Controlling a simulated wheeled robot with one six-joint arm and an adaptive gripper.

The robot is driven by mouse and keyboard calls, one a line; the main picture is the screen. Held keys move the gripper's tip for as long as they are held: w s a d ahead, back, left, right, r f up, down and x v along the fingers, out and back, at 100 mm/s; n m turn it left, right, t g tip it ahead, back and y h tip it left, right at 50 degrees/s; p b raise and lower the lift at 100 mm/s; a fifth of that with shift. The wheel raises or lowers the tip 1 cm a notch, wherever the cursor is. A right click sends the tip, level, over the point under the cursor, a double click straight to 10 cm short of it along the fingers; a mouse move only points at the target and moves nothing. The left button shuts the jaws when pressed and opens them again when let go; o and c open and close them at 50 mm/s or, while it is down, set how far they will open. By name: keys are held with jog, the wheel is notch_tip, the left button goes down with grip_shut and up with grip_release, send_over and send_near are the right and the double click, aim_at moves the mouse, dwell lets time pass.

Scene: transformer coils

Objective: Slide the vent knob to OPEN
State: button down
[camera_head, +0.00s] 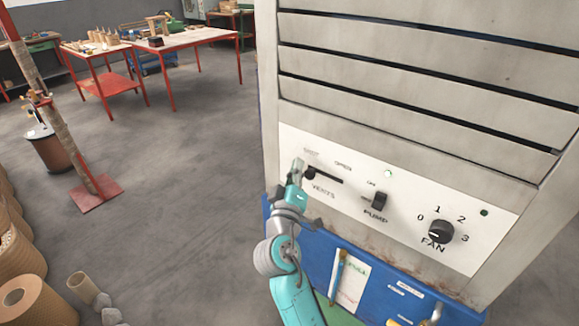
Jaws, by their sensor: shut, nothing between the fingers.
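The white control panel (400,215) is on the front of the tall grey cabinet. Its vent slider has a dark slot (332,179) with a small black vent knob (311,172) at the left end, below the left label, which looks like SHUT. The OPEN label (343,166) is above the slot's right end. My gripper (298,163) is shut and empty, with its tip just left of the knob, in front of the panel. I cannot tell whether it touches the knob. It hides a little of the panel there.
To the right are the black pump switch (379,201) and the round fan knob (440,232). A blue board (375,288) with a paper and brush is below the panel. Open floor lies to the left, with cardboard rolls (22,296) at the lower left.

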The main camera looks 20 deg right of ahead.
aim_at(312, 170)
jog(key=shift+s+d+f, duration=0.4)
jog(key=shift+f, duration=0.2)
jog(key=s+d, duration=0.2)
jog(key=s, duration=0.1)
jog(key=s+d, duration=0.2)
jog(key=shift+s, duration=0.2)
jog(key=w+a+r, duration=0.2)
jog(key=r, duration=0.1)
jog(key=shift+a, duration=0.15)
jog(key=v, duration=1)
jog(key=shift+f, duration=0.15)
dwell(0.4)
